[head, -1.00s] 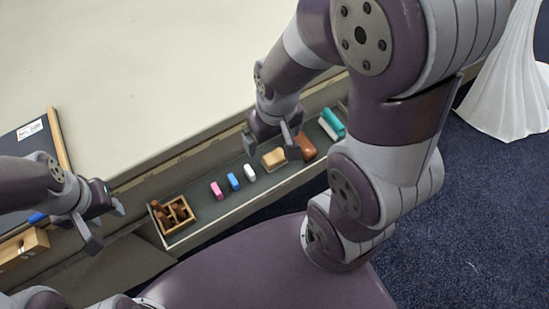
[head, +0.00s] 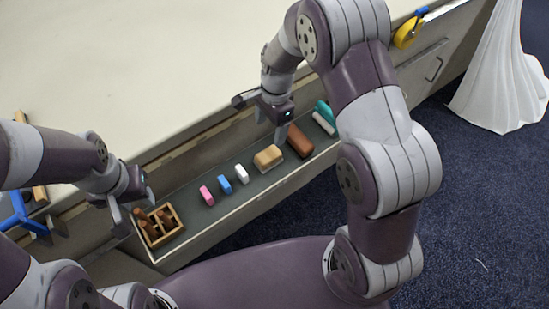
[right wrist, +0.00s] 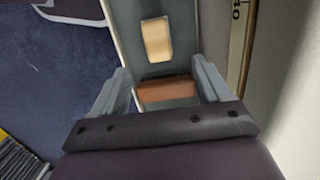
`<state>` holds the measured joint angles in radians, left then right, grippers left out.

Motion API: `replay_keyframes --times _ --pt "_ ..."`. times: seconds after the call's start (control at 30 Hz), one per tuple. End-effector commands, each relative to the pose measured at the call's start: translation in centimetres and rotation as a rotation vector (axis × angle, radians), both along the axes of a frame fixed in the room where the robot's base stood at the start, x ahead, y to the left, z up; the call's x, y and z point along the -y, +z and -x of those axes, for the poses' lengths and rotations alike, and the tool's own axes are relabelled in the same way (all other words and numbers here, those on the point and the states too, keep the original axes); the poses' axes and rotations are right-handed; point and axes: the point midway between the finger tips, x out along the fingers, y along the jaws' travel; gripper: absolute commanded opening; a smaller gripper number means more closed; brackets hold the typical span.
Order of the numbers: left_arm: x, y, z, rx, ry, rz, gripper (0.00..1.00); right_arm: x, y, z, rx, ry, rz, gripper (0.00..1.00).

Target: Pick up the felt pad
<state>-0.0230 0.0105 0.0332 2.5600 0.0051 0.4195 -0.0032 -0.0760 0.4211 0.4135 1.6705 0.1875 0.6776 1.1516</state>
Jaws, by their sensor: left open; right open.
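A narrow open drawer (head: 222,218) at the table's front holds a row of small blocks. None is plainly marked as the felt pad. A tan block (head: 268,157) and a larger brown block (head: 299,141) lie side by side, apart. My right gripper (head: 273,126) is open and empty above the drawer's back side, near these two. In the right wrist view the brown block (right wrist: 166,91) shows between the open fingers, and the tan block (right wrist: 156,39) lies beyond them. My left gripper (head: 130,207) is open and empty near the drawer's left end.
Pink (head: 207,195), blue (head: 225,184) and white (head: 242,173) blocks lie left of the tan one. A wooden box (head: 170,232) with brown pieces fills the left end. A teal block (head: 325,111) lies at the right. The pale tabletop (head: 130,60) is largely clear.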

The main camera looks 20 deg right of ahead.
Motion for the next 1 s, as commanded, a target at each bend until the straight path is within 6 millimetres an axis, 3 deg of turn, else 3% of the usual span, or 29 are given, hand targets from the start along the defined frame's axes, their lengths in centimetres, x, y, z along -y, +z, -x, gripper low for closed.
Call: replay_keyframes --times 0.2,0.37,0.6,0.87,0.9,1.0 --pt "0.0 -0.8 0.0 0.0 0.0 0.0 0.43 -0.5 -5.1 0.4 -0.005 -0.001 0.001 0.77" --pt "0.0 -0.9 0.0 0.0 0.0 0.0 0.43 -0.7 -6.9 0.5 -0.003 0.0 0.001 0.77" --pt "0.0 -1.5 0.0 0.0 0.0 0.0 0.43 -1.0 -11.1 1.1 -0.002 0.001 0.001 0.77" --pt "0.0 -1.5 0.0 0.0 0.0 0.0 0.43 -1.1 -11.6 1.1 0.001 0.002 0.001 0.77" --pt "0.0 -1.5 0.0 0.0 0.0 0.0 0.43 -1.1 -11.6 1.1 0.001 0.002 0.001 0.7" --pt "0.0 -1.5 0.0 0.0 0.0 0.0 0.43 -1.1 -11.6 1.1 0.001 0.002 0.001 0.38"
